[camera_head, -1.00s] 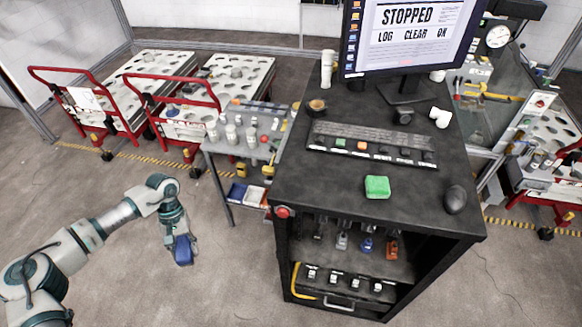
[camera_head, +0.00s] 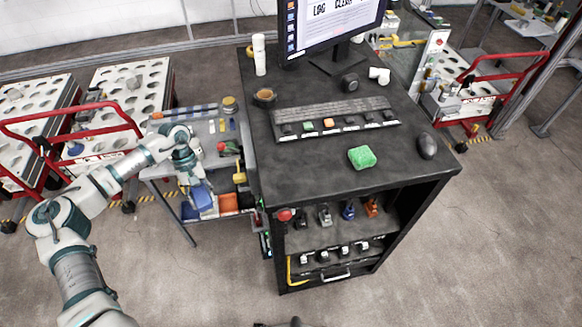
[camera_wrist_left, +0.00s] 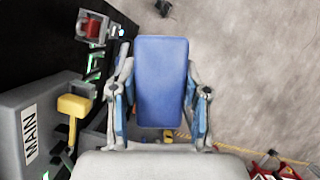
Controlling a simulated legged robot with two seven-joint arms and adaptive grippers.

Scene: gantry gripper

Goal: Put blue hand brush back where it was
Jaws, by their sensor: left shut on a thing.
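The blue hand brush (camera_head: 203,198) hangs from my left gripper (camera_head: 196,187), which is shut on it. In the left wrist view the brush (camera_wrist_left: 161,85) shows as a flat blue block between the two fingers of the left gripper (camera_wrist_left: 160,100). The gripper is beside the black cabinet (camera_head: 310,180), at its left, in front of the low side table (camera_head: 160,172).
Blue and orange bins (camera_head: 228,203) sit on the side table's lower shelf. A red button (camera_head: 284,214) sticks out at the cabinet's front left corner. Red-handled carts (camera_head: 75,135) stand at left. The floor in front is clear.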

